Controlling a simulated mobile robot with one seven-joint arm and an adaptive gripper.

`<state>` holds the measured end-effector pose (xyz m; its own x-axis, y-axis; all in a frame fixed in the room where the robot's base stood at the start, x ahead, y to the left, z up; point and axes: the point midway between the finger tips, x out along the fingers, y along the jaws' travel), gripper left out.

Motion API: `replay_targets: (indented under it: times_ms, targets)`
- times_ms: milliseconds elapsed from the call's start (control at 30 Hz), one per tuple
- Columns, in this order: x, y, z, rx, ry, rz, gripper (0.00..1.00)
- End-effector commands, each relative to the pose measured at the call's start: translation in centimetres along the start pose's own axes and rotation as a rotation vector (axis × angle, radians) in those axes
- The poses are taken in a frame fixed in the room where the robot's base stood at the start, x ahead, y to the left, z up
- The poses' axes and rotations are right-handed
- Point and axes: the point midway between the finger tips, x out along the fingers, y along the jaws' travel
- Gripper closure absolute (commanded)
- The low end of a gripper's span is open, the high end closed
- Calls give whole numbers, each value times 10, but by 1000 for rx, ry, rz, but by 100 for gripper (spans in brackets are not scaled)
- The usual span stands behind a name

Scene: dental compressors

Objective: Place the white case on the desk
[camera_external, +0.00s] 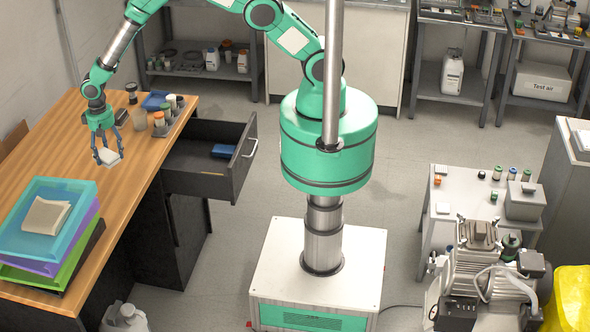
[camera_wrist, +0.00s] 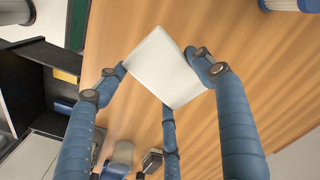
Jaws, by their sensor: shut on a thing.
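The white case (camera_wrist: 165,68) is a small pale box held between the fingers of my gripper (camera_wrist: 165,85) in the wrist view. In the external view my gripper (camera_external: 107,150) points down over the wooden desk (camera_external: 128,185), with the white case (camera_external: 108,157) at its fingertips. The fingers touch the case at its sides. The case is over the desk top, close to the surface. I cannot tell whether it touches the wood.
Stacked trays (camera_external: 50,225) with a beige pad on top stand at the desk's front left. An open drawer (camera_external: 210,160) juts out at right. Bare wood lies between trays and bottles.

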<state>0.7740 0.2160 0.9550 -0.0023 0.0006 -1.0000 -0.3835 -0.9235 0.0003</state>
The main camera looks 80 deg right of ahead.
Motion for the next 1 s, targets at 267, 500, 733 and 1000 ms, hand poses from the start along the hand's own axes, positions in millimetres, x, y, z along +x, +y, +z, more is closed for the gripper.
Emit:
replay_targets:
  times_ms: [267,500,733,1000]
  targets:
    - [23,-1,-2,-1,3,-3,60]
    - [24,-1,-2,-1,3,-3,60]
    - [24,-2,-4,-1,3,-3,60]
    - [26,-18,-24,-1,4,-3,60]
